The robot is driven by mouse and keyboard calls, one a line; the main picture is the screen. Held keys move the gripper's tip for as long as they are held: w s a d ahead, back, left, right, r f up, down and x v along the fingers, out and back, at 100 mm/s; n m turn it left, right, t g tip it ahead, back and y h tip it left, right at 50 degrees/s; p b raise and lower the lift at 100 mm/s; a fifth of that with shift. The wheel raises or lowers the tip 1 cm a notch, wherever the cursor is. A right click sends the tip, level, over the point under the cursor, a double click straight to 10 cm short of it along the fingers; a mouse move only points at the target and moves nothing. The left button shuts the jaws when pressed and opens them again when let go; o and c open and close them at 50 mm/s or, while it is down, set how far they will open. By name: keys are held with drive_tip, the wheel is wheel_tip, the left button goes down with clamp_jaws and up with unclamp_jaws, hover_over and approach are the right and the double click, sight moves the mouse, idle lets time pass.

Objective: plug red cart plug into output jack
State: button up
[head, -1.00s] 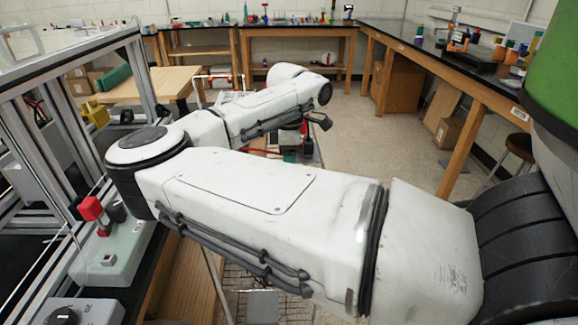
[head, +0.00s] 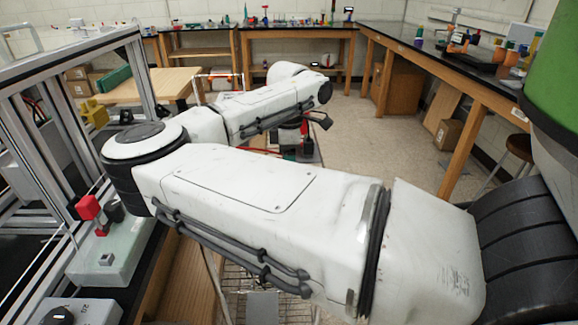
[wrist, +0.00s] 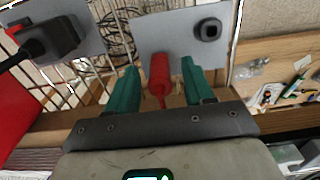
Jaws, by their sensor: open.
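In the wrist view a red plug (wrist: 159,72) stands between the two green fingers of my gripper (wrist: 160,64). The fingers are apart, with a gap showing on each side of the plug. No label is readable, so I cannot tell whether this is the output jack. In the head view my white arm hides most of the area around the gripper.
A black connector with a cable (wrist: 47,38) sits on another grey plate at the wrist view's upper left. A red object (wrist: 18,105) is below it. In the head view an aluminium frame (head: 75,75) stands left, and a long bench (head: 450,62) right. Open floor (head: 375,150) lies between.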

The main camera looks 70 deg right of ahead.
drive_tip(key=shift+c, duration=0.5)
clamp_jaws()
idle(0.5)
drive_tip(key=shift+r+p, duration=1.25)
drive_tip(key=shift+r, duration=1.8)
